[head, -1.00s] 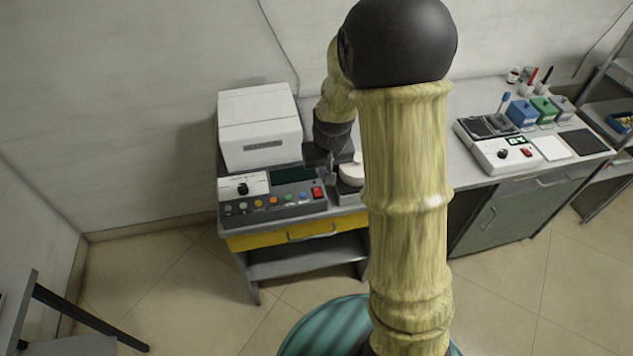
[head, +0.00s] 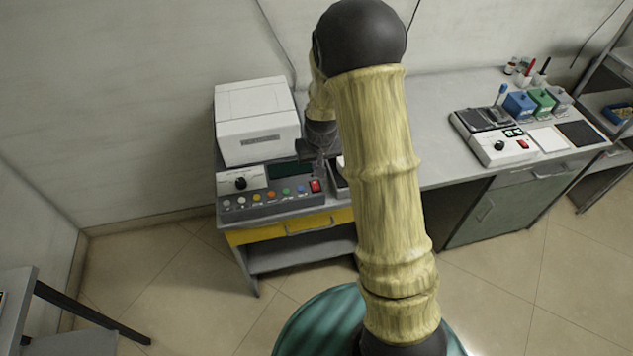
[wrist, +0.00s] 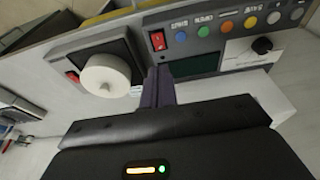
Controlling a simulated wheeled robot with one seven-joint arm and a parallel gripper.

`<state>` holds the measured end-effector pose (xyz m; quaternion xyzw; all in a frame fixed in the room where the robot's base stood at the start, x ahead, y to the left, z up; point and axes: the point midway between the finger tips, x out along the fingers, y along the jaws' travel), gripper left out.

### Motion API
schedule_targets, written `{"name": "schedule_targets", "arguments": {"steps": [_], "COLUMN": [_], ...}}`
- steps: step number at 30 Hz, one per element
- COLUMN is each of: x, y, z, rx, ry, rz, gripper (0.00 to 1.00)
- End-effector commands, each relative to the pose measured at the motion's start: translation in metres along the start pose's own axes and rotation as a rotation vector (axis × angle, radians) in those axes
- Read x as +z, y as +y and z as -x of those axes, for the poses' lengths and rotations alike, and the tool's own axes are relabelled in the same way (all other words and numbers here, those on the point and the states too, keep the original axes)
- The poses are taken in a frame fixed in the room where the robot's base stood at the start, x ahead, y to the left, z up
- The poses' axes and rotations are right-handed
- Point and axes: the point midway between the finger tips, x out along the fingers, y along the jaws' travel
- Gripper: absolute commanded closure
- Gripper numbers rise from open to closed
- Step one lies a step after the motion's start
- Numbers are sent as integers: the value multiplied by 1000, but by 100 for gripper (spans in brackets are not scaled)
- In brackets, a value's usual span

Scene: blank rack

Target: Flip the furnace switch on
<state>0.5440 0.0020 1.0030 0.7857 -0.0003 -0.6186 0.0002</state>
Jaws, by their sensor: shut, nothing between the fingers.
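The furnace is a white box (head: 258,130) on the left bench. The control panel (head: 245,207) in front of it has a dial, coloured buttons and a red rocker switch (head: 315,186) at its right end. In the wrist view the red switch (wrist: 157,40) sits on the panel just beyond my fingertips. My gripper (wrist: 158,88) is shut and empty, with a small gap seeming to part it from the switch. In the head view my gripper (head: 318,152) is above the panel's back right, its fingertips partly hidden. I cannot tell the switch's position.
A white round piece (wrist: 105,80) on a dark device stands beside my fingers, with another red switch (wrist: 72,76) near it. The right bench holds a white instrument (head: 495,150) and coloured boxes (head: 520,108). Floor in front is clear.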

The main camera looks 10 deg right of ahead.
Motion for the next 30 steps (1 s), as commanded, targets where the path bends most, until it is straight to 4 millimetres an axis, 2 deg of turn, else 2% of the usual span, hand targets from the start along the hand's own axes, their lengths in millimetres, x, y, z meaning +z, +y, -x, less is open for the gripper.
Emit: {"name": "schedule_targets", "arguments": {"steps": [14, 18, 24, 30], "x": [1, 8, 14, 14], "y": [0, 0, -1, -1], "z": [-65, -82, -98, -101], "rx": [-1, -1, -1, -1], "ry": [-3, -5, -1, 0], "rz": [-1, -2, 1, 1], "gripper": [100, 100, 100, 100]}}
